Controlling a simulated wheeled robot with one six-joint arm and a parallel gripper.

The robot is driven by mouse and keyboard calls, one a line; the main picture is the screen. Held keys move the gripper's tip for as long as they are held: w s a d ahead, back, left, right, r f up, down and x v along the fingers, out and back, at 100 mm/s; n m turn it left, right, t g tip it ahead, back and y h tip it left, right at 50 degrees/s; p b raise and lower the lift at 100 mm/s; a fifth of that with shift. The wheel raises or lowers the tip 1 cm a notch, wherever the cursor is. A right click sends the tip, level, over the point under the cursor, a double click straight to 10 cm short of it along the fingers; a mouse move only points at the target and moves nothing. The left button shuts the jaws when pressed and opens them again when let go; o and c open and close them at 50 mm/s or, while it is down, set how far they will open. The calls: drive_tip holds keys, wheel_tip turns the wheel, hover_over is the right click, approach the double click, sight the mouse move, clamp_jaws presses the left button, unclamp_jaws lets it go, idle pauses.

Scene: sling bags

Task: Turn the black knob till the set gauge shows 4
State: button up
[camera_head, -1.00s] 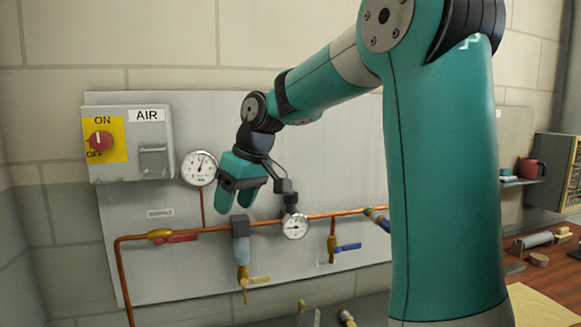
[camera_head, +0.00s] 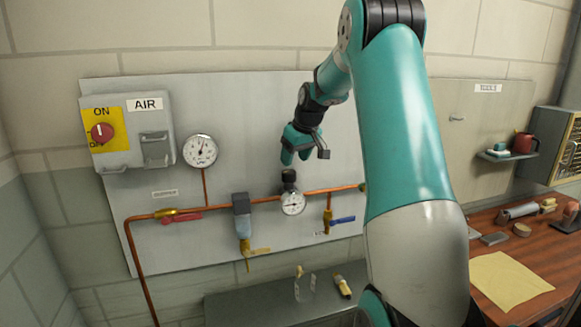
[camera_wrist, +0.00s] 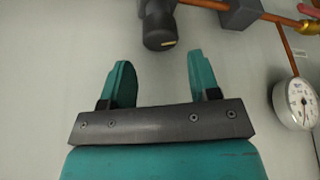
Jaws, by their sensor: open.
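The black knob (camera_head: 289,176) sits on top of the regulator on the copper pipe. The set gauge (camera_head: 292,203) is the small round dial just below it; its reading is too small to make out. My gripper (camera_head: 295,160) is open and empty, just above the knob in the head view and apart from it. In the wrist view, the fingers of my gripper (camera_wrist: 157,75) are spread. The knob (camera_wrist: 158,28) shows beyond the fingertips, roughly between them, with a small yellow mark on it.
A larger gauge (camera_head: 200,151) stands on the panel (camera_head: 245,110) at left; it also shows in the wrist view (camera_wrist: 298,103). A filter (camera_head: 242,215), a red-handled valve (camera_head: 180,216) and a blue-handled valve (camera_head: 341,219) flank the regulator.

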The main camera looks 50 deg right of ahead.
sight(290, 171)
drive_tip(key=p+x, duration=0.1)
drive_tip(key=x, duration=0.5)
drive_tip(key=shift+r, duration=0.1)
drive_tip(key=c, duration=0.6)
